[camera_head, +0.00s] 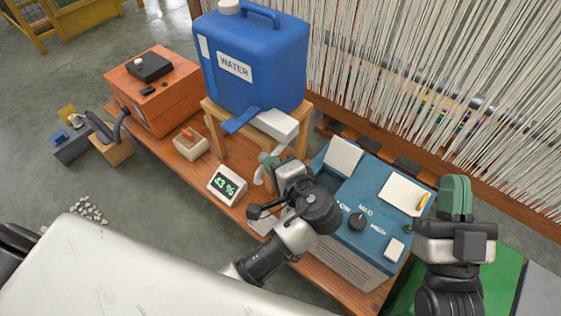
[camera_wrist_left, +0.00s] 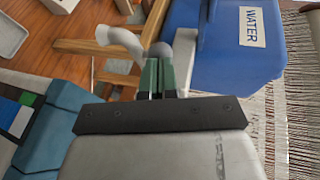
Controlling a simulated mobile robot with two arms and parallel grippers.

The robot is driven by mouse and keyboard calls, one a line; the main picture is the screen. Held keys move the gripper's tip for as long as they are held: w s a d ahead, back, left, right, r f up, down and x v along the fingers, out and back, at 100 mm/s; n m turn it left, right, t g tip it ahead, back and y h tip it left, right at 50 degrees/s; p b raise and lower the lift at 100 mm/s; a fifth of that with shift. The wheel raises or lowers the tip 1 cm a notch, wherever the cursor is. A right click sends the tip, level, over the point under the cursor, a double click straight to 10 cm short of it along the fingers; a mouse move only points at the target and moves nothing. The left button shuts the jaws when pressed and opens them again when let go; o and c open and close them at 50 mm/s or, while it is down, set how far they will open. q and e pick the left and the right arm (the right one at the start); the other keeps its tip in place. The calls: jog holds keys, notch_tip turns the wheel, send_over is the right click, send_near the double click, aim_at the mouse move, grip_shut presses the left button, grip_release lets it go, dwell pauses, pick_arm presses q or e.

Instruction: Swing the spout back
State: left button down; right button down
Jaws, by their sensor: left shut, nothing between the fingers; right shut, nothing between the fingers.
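A pale curved spout (camera_head: 262,168) shows below the blue water canister (camera_head: 262,60) in the head view. In the left wrist view the spout (camera_wrist_left: 120,42) bends to the left, just beyond and left of my fingertips. My left gripper (camera_head: 270,160) is beside it; its green fingers (camera_wrist_left: 157,68) are shut with nothing between them. A grey rounded part at the tips is partly hidden, and I cannot tell whether they touch it. My right gripper (camera_head: 455,190) is shut and empty, over the right end of the bench, away from the spout.
The canister stands on a wooden stand (camera_head: 215,125). A teal control box (camera_head: 365,200) with a knob is right of my left gripper. A "43 %" display (camera_head: 227,186) and an orange box (camera_head: 155,92) are to the left. Hanging threads (camera_head: 440,80) line the back.

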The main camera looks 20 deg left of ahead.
pick_arm(q)
jog(key=shift+a+p, duration=0.65)
jog(key=shift+p, duration=0.4)
pick_arm(e)
notch_tip(320, 180, down, 7)
jog(key=w+g+h, duration=0.1)
jog(key=g+h, duration=0.1)
jog(key=g, duration=0.4)
jog(key=shift+w+d+r, duration=0.15)
jog(key=shift+w+d, duration=0.25)
jog(key=shift+d, duration=0.05)
